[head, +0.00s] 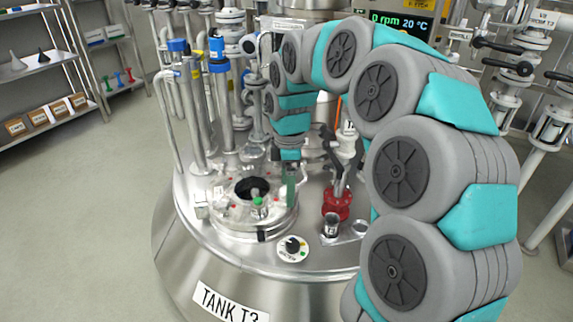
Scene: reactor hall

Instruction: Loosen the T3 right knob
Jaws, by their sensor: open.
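Tank T3 (185,240), a steel vessel with a "TANK T3" label, stands in front of me. On its lid is a round hatch (275,221) with a dark centre and small clamps around its rim. A green knob (257,203) shows at the hatch's front. My arm arches over from the right, and my gripper (291,180) points down at the hatch's right side. It is open, with a greenish upright piece at its tip. The right knob cannot be clearly made out there; the gripper likely covers it. I cannot tell whether they touch.
A dial (292,248) sits on the lid's front edge. A red valve (337,203) and a small steel cup (331,225) stand right of the hatch. Tall pipes with blue caps (217,55) rise behind left. Shelves (40,65) stand far left; the left floor is clear.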

